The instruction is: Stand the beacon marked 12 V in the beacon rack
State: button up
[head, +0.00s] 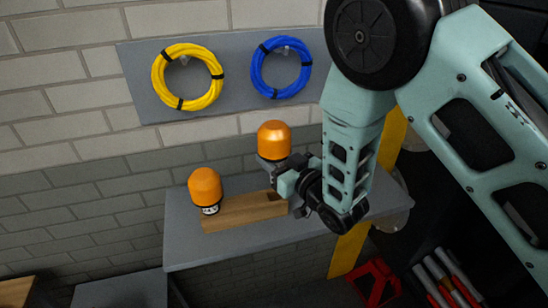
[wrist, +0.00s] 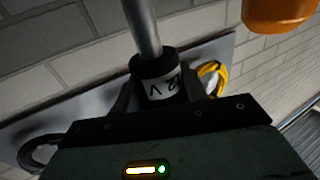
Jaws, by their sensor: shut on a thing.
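An orange-domed beacon (head: 274,138) is upright in my gripper (head: 284,184), above the right part of the wooden beacon rack (head: 235,212). My gripper is shut on its dark collar. In the wrist view the collar's white label (wrist: 163,83) appears inverted and shows "2 V"; any first digit is hidden. A grey stem (wrist: 142,28) extends from the collar, its end out of frame. A second orange beacon (head: 205,187) stands at the rack's left end, with a white label too small to read. Its dome shows in the wrist view (wrist: 278,14). The fingers partly hide the rack's right end.
The rack sits on a grey shelf (head: 190,248) against a brick wall. A yellow coil (head: 187,77) and a blue coil (head: 281,67) hang on a grey panel above. A red object (head: 375,282) is low at the right. The shelf's front strip is clear.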

notch_tip(320, 180, down, 9)
jog(key=b, duration=1)
jog(key=shift+f, duration=0.2)
jog(key=o, duration=1.4)
jog(key=shift+s+d, duration=0.1)
jog(key=shift+s, duration=0.05)
